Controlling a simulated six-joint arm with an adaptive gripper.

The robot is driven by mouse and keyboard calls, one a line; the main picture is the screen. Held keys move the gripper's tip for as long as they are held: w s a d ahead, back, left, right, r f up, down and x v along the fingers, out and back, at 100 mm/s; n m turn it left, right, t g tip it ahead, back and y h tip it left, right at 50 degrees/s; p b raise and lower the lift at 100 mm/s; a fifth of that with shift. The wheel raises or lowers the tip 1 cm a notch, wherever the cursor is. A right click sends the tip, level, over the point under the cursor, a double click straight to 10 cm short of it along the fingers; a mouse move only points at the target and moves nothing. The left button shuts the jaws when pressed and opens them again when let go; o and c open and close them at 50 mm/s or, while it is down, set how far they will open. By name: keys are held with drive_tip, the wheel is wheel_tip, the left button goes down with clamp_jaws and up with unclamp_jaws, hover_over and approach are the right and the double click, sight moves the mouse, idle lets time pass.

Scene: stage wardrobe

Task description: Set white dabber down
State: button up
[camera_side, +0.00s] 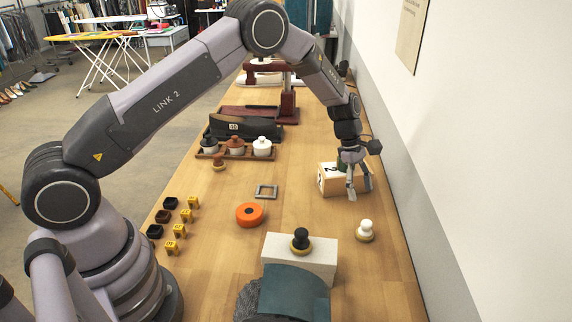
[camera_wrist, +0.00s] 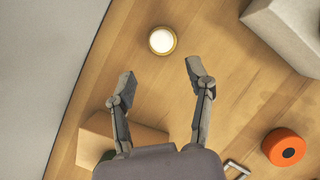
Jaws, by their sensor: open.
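The white dabber (camera_side: 365,230) has a white knob and a yellowish round base. It stands upright on the wooden table near the wall, and nothing holds it. In the wrist view the white dabber (camera_wrist: 162,40) appears from above as a pale disc with a yellow rim, just beyond the fingertips.
A black dabber (camera_side: 301,241) stands on a pale block (camera_side: 323,256) in front. An orange disc (camera_side: 249,214) and a grey square frame (camera_side: 266,191) lie left. Clear table surrounds the white dabber.

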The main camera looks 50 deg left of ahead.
drive_tip(key=s+a+r+m+t+y, duration=0.1)
drive_tip(key=s+a+r+m, duration=0.2)
drive_tip(key=r, duration=0.5)
drive_tip(key=s+a+r+m, duration=0.1)
drive_tip(key=s+r+m, duration=0.1)
drive_tip(key=s+r, duration=0.45)
drive_tip(key=s+a+r+m+t+y, duration=0.1)
drive_tip(key=s+a+r+m, duration=0.15)
drive_tip(key=r, duration=0.75)
drive_tip(key=s+a+r+m+t+y, duration=0.1)
drive_tip(key=s+m, duration=0.4)
drive_tip(key=s, duration=0.8)
drive_tip(key=s+a+r+m+t+y, duration=0.1)
drive_tip(key=s+a+r+m, duration=0.3)
drive_tip(key=s, duration=0.8)
drive_tip(key=shift+s+a+m+t+y, duration=0.3)
drive_tip(key=shift+s+a+m+t, duration=0.15)
drive_tip(key=shift+m+t, duration=0.35)
